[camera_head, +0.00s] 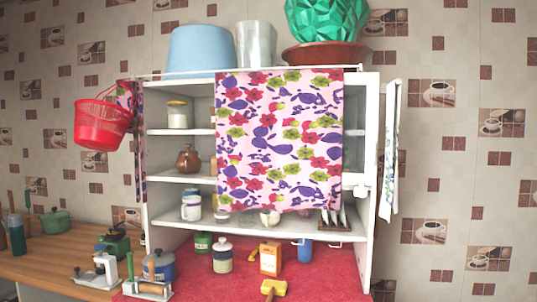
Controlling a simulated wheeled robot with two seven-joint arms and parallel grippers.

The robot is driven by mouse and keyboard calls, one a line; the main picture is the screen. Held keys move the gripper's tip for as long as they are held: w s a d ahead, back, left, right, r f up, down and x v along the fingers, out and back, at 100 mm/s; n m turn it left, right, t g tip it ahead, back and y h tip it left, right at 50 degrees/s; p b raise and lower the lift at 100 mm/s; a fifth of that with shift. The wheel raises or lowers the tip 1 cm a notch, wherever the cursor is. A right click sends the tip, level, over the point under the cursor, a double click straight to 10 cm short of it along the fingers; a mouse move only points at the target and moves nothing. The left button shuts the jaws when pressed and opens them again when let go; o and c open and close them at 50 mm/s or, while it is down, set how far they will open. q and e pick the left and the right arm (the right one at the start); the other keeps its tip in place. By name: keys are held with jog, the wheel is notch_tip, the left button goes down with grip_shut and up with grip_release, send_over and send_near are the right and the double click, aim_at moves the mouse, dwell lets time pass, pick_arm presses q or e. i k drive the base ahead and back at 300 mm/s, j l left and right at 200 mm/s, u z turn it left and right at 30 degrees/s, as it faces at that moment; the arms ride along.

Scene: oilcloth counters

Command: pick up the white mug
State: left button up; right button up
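A small whitish rounded object (269,217) stands on the lower shelf of the white cabinet (158,152), just under the hem of the flowered cloth (280,140). It is partly covered and too small to tell whether it is a mug. The cloth hides much of the middle of the shelves. Neither of my grippers is in view.
A red counter (330,282) holds a blue pot (159,266), a light jar (222,258), an orange box (270,259) and a yellow-headed mallet (273,289). A red basket (102,126) hangs at the cabinet's left. A wooden counter (50,262) is at left.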

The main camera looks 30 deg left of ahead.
aim_at(190, 210)
jog(key=u, duration=1)
